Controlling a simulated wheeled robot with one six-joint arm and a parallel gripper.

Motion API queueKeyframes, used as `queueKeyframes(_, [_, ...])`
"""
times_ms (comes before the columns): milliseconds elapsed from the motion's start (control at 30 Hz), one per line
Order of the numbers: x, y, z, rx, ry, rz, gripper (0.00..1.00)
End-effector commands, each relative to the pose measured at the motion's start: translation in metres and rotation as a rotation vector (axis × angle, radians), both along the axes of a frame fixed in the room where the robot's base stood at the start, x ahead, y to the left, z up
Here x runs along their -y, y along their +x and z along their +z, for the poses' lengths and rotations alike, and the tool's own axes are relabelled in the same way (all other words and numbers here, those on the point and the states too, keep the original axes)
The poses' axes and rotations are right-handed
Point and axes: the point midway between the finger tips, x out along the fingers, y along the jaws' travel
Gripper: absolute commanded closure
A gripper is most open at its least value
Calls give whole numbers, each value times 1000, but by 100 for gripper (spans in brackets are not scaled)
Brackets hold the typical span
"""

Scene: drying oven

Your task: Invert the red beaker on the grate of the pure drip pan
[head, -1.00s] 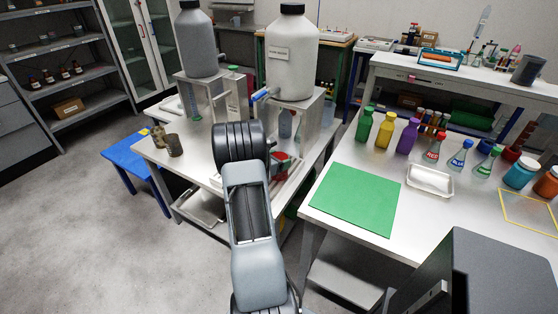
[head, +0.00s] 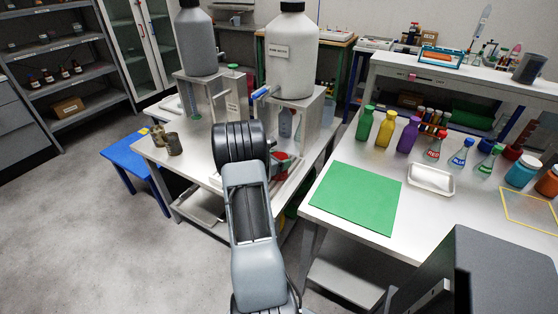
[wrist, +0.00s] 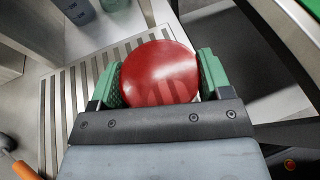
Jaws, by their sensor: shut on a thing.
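The red beaker (wrist: 160,72) is between the green finger pads of my gripper (wrist: 161,76) in the wrist view. Its round, smooth, closed face is turned toward the wrist camera; its rim is hidden. My gripper is shut on it. Below and behind it lies the slatted grate (wrist: 55,115) of a drip pan. I cannot tell whether the beaker touches the grate. In the head view, a red part of the beaker (head: 281,164) shows just right of my arm, below the white labelled container; my arm hides most of the grate and the gripper.
The white labelled container (head: 291,55) with a blue tap stands on a stand above the pan. A grey container (head: 196,45) stands to its left. The right table holds a green mat (head: 354,197), a white tray (head: 431,179) and several bottles. Two small brownish containers (head: 172,144) stand at left.

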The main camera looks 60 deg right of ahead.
Motion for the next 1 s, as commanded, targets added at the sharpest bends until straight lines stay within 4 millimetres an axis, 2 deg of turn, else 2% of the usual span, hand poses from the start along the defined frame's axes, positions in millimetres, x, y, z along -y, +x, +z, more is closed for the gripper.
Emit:
queueKeyframes(67, [0,0,-2,0,0,0,55])
queueKeyframes(100, [0,0,-1,0,0,0,26])
queueKeyframes(367, [0,0,-1,0,0,0,1])
queueKeyframes(700, [-6,2,1,1,0,2,0])
queueKeyframes(867, [-28,9,9,0,-1,5,0])
queueKeyframes(1000, [-56,16,18,1,0,5,0])
